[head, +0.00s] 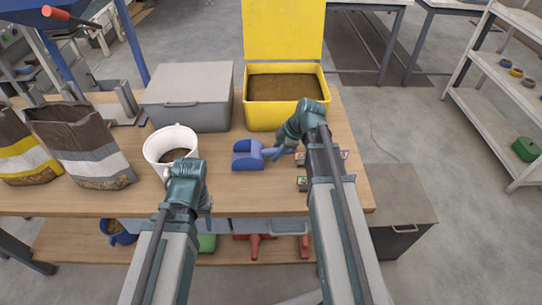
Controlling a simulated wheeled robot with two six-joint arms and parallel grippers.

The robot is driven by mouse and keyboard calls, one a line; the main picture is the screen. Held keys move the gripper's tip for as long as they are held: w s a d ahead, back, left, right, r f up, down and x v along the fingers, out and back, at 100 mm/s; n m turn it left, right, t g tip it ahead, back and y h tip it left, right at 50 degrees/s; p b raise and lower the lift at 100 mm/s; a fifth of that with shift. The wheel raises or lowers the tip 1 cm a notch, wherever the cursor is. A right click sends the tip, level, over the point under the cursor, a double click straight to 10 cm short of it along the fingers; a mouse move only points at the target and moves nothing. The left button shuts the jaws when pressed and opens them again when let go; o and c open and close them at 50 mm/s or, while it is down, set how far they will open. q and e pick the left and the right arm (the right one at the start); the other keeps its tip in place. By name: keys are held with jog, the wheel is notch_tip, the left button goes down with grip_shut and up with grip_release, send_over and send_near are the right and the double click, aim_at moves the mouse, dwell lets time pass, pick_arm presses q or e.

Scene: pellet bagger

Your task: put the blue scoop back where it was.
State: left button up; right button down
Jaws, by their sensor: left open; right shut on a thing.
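The blue scoop (249,155) is on or just above the wooden table, in front of the yellow bin; I cannot tell whether it touches the table. Its bowl points left and its handle points right. My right gripper (287,149) is shut on the scoop's handle. My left gripper (206,208) is open and empty at the table's front edge, below and right of the white bucket. The spot the scoop came from is not marked in this view.
The open yellow bin (260,115) holds brown pellets. A closed grey box (190,120) stands left of it. A white bucket (155,150) with pellets and two brown bags (75,125) are on the left. Small boxes (303,184) lie near my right arm. Table between bucket and scoop is clear.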

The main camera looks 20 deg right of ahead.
jog(key=shift+s+d, duration=0.1)
jog(key=shift+d, duration=0.05)
jog(key=shift+f, duration=0.15)
jog(key=c, duration=0.6)
grip_release()
jog(key=shift+r, duration=0.2)
